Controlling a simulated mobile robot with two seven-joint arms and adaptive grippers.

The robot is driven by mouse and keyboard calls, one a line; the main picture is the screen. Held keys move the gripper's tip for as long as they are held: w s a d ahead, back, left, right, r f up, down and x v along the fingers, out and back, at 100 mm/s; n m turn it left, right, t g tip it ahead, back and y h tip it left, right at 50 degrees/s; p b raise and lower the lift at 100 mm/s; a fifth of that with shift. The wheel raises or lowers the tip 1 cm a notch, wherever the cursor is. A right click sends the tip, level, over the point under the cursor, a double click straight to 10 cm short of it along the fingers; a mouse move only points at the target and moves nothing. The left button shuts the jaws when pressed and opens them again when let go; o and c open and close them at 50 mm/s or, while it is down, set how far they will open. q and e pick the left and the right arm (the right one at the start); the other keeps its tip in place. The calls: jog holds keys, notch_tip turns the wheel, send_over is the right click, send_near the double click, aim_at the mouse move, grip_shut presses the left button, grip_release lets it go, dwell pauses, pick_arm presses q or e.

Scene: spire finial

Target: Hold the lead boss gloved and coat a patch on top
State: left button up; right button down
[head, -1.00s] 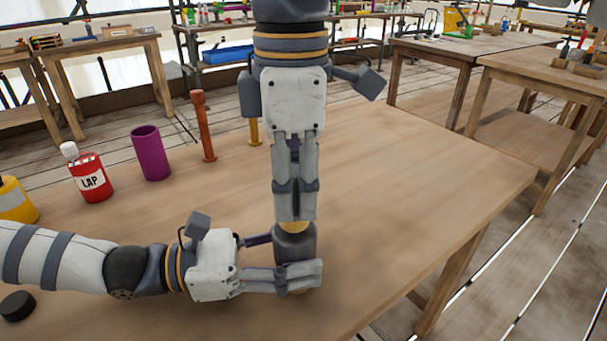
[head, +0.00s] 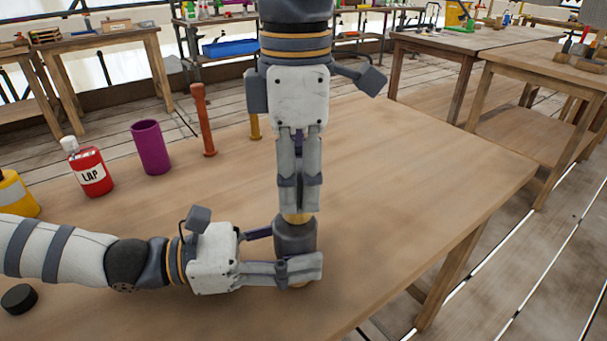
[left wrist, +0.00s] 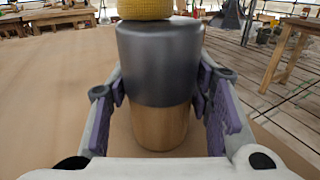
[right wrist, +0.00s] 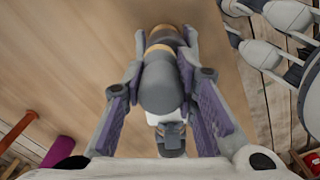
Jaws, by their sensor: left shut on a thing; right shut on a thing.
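The lead boss is a dark grey cylinder (head: 295,237) with a tan lower part; in the left wrist view it (left wrist: 160,65) stands upright between purple finger pads. My left gripper (head: 300,270) is shut around it, low over the table. A yellow textured pad (left wrist: 145,8) rests on the boss's top; its tan edge (head: 298,217) shows in the head view. My right gripper (head: 298,205) points straight down above and is shut on the pad's tool. In the right wrist view a grey rounded handle (right wrist: 160,88) lies between the fingers. The boss's top face is hidden.
A red LAP bottle (head: 90,172), purple tube (head: 151,147), orange-brown spindle (head: 204,120) and yellow container (head: 14,196) stand along the left and back of the table (head: 420,190). A black puck (head: 19,299) lies front left. The right side is clear.

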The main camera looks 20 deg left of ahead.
jog(key=shift+s, duration=1.05)
jog(key=shift+w+f, duration=0.2)
jog(key=shift+w, duration=0.85)
jog(key=shift+s, duration=1.1)
jog(key=shift+w+r, duration=0.2)
jog(key=shift+w, duration=0.95)
jog(key=shift+s, duration=1.1)
jog(key=shift+w+f, duration=0.2)
jog(key=shift+w, duration=0.9)
jog(key=shift+s, duration=0.6)
